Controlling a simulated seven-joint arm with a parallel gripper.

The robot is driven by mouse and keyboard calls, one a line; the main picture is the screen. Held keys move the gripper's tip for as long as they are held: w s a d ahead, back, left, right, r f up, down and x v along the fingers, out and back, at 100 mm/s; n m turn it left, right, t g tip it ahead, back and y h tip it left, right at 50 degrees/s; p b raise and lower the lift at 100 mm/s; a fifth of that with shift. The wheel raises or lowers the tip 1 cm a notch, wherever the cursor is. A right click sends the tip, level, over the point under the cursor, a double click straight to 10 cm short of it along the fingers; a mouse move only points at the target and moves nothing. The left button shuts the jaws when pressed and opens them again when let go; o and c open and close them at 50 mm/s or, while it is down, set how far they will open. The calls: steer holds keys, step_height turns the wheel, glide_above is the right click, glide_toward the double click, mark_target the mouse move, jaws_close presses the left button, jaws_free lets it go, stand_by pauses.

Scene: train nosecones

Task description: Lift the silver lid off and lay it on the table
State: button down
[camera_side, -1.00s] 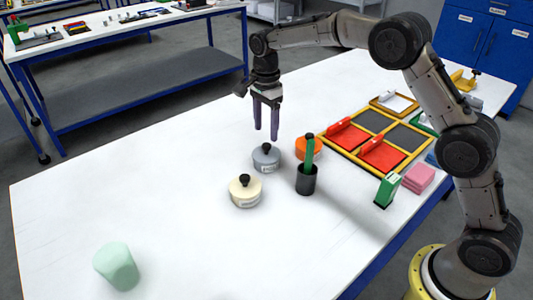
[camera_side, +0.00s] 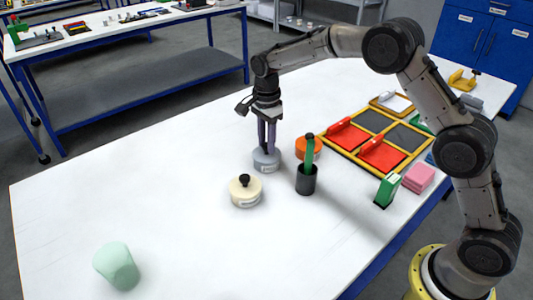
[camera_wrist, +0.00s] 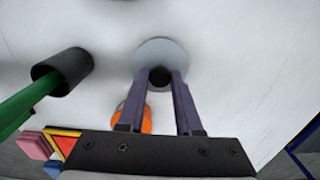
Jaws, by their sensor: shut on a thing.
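The silver lid (camera_side: 266,155) tops a small round grey container (camera_side: 267,165) standing on the white table. In the wrist view the lid (camera_wrist: 160,50) shows as a pale grey disc with a dark knob (camera_wrist: 160,76). My gripper (camera_side: 267,151) is directly above the lid, pointing down. Its fingers (camera_wrist: 161,80) are shut on the knob, one on each side. The lid sits level on the container.
A cream lidded container (camera_side: 246,192) stands in front, an orange one (camera_side: 307,148) to the right. A black cup (camera_side: 306,181) holds a green-handled tool (camera_side: 309,153). A framed tray (camera_side: 350,147) lies further right.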

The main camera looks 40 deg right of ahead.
mark_target(266, 144)
steer(key=shift+r, duration=0.1)
step_height(266, 144, up, 15)
steer(key=s+d+r, duration=0.2)
steer(key=s+d, duration=0.1)
steer(key=s, duration=0.4)
steer(key=s+d+r, duration=0.2)
steer(key=s+d, duration=0.2)
steer(key=s, duration=0.3)
steer(key=s+d+f, duration=0.1)
steer(key=s+f, duration=0.1)
steer(key=s, duration=0.7)
steer(key=s+d+f, duration=0.1)
steer(key=s+f, duration=0.2)
steer(key=s, duration=0.7)
steer(key=w+d+f, duration=0.1)
steer(key=w+f, duration=0.3)
steer(key=w+d+f, duration=0.1)
steer(key=w+f, duration=0.4)
steer(key=w+d+f, duration=0.1)
steer(key=w+f, duration=0.3)
steer(key=w, duration=0.1)
steer(key=shift+f, duration=0.4)
steer(key=shift+w+f, duration=0.15)
steer(key=shift+f, duration=0.75)
steer(key=shift+w+f, duration=0.1)
steer(key=shift+f, duration=0.75)
steer(key=shift+f, duration=0.1)
